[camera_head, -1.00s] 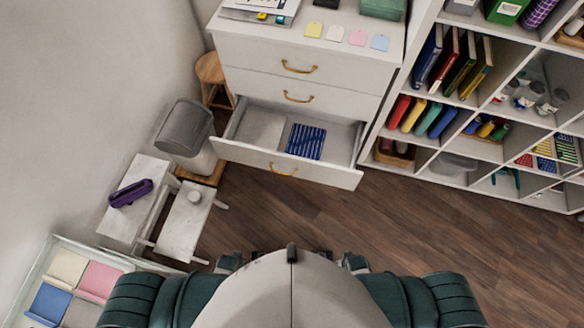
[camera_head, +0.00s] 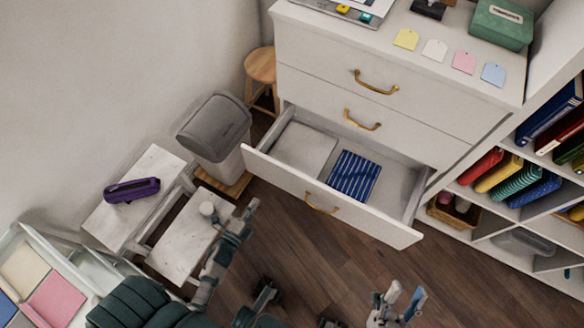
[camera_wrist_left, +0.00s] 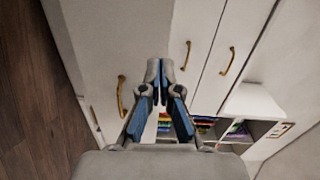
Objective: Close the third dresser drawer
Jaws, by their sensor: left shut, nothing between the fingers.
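The third dresser drawer is pulled out, and its white front panel (camera_head: 275,179) and brass handle (camera_head: 320,204) face me. It holds a blue striped folded cloth (camera_head: 354,175) and a pale flat item (camera_head: 304,147). My left gripper (camera_head: 252,204) is shut and empty, in front of the drawer's left end; I cannot tell if it touches the panel. In the left wrist view its fingertips (camera_wrist_left: 157,66) meet in front of white drawer fronts with brass handles. My right gripper (camera_head: 403,294) is open and empty, low in front of the drawer's right end.
Two upper drawers (camera_head: 350,110) are shut. A grey bin (camera_head: 216,135) and wooden stool (camera_head: 261,67) stand left of the dresser. A white step bench (camera_head: 185,245) with a purple case (camera_head: 132,190) is near my left arm. A shelf (camera_head: 470,200) stands right. Floor between is clear.

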